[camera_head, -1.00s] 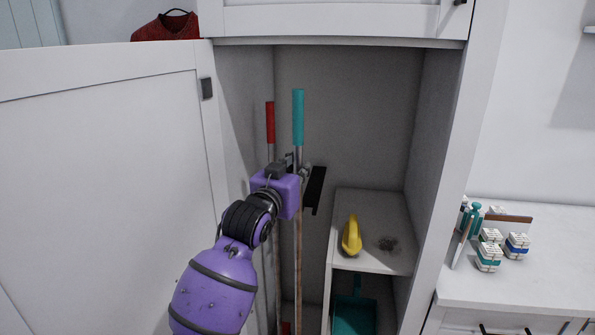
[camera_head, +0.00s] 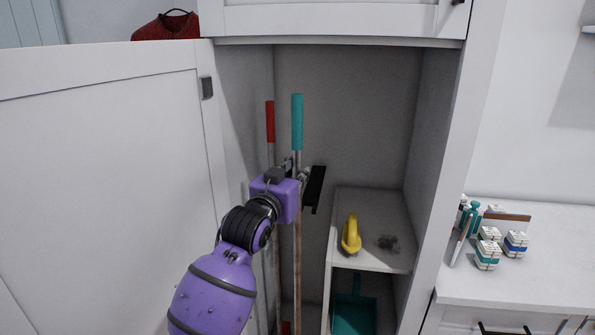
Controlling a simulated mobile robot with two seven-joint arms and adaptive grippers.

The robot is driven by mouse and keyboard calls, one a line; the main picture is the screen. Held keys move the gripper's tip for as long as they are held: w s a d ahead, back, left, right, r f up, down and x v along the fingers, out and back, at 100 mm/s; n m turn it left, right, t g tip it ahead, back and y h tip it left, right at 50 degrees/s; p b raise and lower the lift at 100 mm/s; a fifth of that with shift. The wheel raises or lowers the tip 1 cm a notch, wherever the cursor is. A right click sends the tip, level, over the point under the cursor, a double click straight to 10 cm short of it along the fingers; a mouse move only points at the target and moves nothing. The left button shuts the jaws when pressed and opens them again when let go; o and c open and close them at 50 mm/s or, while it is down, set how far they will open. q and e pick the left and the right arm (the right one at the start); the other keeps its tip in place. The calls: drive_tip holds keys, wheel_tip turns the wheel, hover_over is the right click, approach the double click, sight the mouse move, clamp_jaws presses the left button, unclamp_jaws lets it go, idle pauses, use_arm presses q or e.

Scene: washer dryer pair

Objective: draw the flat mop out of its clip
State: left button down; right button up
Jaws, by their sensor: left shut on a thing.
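Two long-handled tools stand upright in the open tall cabinet. One has a teal grip (camera_head: 297,122) on a pale pole, which I take for the flat mop; its head is out of view. The other has a red grip (camera_head: 270,122) and stands just left of it. My left gripper (camera_head: 292,170) is shut on the teal-gripped pole below the grip; its fingers are partly hidden by its purple housing. A dark clip rail (camera_head: 315,187) is on the cabinet wall just right of the gripper. Whether the pole is still in its clip I cannot tell. My right gripper is not in view.
The open white cabinet door (camera_head: 105,190) stands at left. Right of the poles, a low shelf (camera_head: 372,205) holds a yellow object (camera_head: 351,236) and a dark scrubber (camera_head: 388,243); a teal dustpan (camera_head: 354,312) is below. A counter with small boxes (camera_head: 487,255) is at right.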

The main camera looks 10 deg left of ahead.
use_arm(q)
drive_tip(key=shift+f+b, duration=0.4)
drive_tip(key=shift+f, duration=1.3)
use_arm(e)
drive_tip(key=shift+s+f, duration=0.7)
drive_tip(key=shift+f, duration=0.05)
use_arm(q)
drive_tip(key=d+v, duration=0.2)
drive_tip(key=v, duration=0.9)
drive_tip(key=s+d+p+v, duration=0.1)
drive_tip(key=d+v, duration=0.2)
drive_tip(key=v, duration=0.8)
drive_tip(key=shift+a, duration=0.3)
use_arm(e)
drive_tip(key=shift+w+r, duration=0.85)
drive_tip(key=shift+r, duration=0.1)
